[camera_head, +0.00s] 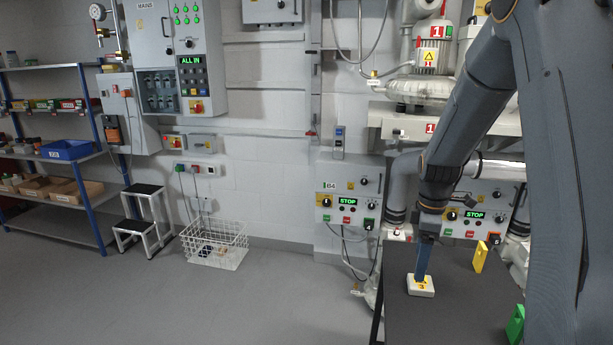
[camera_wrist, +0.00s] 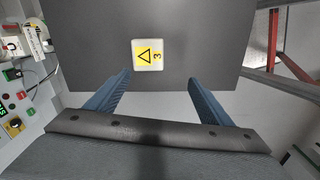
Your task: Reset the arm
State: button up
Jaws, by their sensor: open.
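My gripper (camera_head: 422,268) points down over the dark table (camera_head: 455,312) at the right of the head view. In the wrist view my gripper (camera_wrist: 160,80) is open, its two blue fingers wide apart with nothing between them. In the wrist view this block (camera_wrist: 148,55) lies just beyond the fingertips, a little left of centre. I cannot tell how high the fingertips are above the table.
A yellow piece (camera_head: 481,257) and a green piece (camera_head: 515,325) stand on the table to the right. Control boxes with STOP displays (camera_head: 348,201) and blower pipes are behind it. A wire basket (camera_head: 215,245), a step stool (camera_head: 143,222) and shelves are left. The floor between is clear.

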jog(key=s+a+r+m, duration=0.1)
jog(key=s+a+m, duration=0.5)
jog(key=s, duration=0.4)
jog(key=s+a+r+m, duration=0.1)
jog(key=s+a+m, duration=0.6)
jog(key=s, duration=0.3)
jog(key=shift+s+a+r+t, duration=0.35)
jog(key=shift+s+a+t, duration=0.05)
jog(key=shift+a, duration=0.3)
